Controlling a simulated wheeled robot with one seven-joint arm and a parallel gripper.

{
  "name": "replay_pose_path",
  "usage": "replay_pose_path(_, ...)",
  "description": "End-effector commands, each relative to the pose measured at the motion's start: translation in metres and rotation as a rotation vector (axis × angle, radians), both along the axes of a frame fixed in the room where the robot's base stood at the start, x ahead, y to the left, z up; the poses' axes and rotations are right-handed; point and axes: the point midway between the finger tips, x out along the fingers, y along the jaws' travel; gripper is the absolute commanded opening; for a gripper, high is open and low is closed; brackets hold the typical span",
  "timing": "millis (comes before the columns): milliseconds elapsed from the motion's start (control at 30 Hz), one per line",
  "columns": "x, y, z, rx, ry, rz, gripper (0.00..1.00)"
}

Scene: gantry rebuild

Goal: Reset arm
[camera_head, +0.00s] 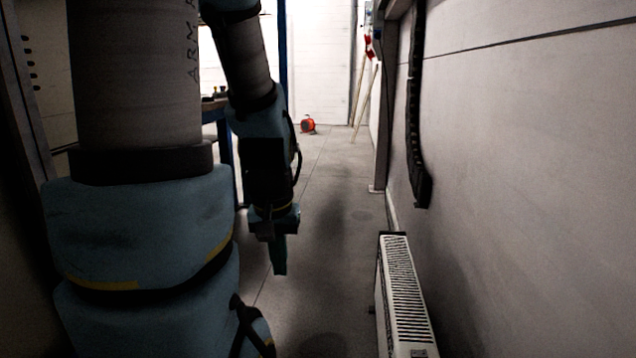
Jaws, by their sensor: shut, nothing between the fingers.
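My arm fills the left part of the head view, with its grey and blue links close to the camera. My gripper (279,256) hangs at the end of the arm, pointing down, left of the picture's middle. The near arm links hide much of what lies to the left.
A white radiator (404,290) stands along the right wall (530,170). A dark cable chain (415,130) hangs on that wall. A table (212,107) stands behind the arm. An orange-red round object (308,125) lies far back. The grey floor (335,215) between is clear.

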Motion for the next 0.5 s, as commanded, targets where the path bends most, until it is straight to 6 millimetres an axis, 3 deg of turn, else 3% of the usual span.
replay_pose_path(33, 0.002, -0.003, 0.019, 0.000, 0.001, -0.010, 0.00)
replay_pose_path(267, 0.002, -0.003, 0.064, 0.000, 0.002, -0.014, 0.00)
replay_pose_path(500, 0.003, -0.004, 0.134, 0.000, 0.001, -0.015, 0.00)
